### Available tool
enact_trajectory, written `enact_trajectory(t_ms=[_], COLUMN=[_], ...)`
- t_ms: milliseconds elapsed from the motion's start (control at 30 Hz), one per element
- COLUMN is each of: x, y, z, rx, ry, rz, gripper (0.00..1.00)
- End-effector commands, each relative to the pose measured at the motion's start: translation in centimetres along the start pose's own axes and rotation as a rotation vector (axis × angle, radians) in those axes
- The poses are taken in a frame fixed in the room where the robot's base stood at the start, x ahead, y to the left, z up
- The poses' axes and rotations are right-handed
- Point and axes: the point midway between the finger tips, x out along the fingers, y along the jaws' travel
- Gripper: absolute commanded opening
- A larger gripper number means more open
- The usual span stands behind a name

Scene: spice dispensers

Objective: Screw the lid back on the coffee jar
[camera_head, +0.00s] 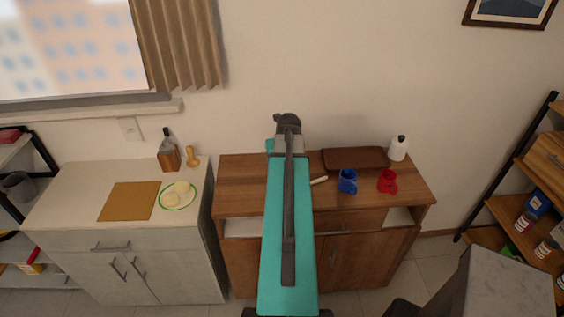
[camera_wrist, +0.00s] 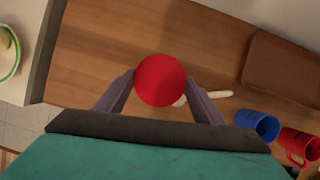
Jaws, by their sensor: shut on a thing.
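In the wrist view a round red lid (camera_wrist: 160,80) sits between the two fingers of my gripper (camera_wrist: 161,84). The fingers are shut on it from both sides, and its top faces the camera above the wooden cabinet top (camera_wrist: 95,45). No jar body shows; anything directly under the lid is hidden by it. I cannot tell whether the lid is touching a jar. In the head view my own arm covers the gripper and the lid.
A light-handled utensil (camera_wrist: 220,94) lies just right of the lid. A blue mug (camera_head: 348,182), a red mug (camera_head: 388,182), a brown tray (camera_head: 356,158) and a white bottle (camera_head: 398,150) stand to the right. The cabinet top's left part (camera_head: 240,180) is clear.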

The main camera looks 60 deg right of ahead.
Motion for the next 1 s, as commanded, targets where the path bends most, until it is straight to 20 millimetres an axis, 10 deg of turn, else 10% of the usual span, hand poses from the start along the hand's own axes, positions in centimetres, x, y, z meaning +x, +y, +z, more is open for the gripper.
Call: enact_trajectory(t_ms=[500, 533, 567, 1000], x=[0.02, 0.02, 0.03, 0.02], y=[-0.06, -0.06, -0.06, -0.11], z=[-0.13, -0.13, -0.13, -0.06], rx=[0.106, 0.105, 0.105, 0.08], ry=[0.002, 0.002, 0.002, 0.001], rz=[-0.045, -0.045, -0.045, -0.033], gripper=[0.39, 0.67, 0.72, 0.75])
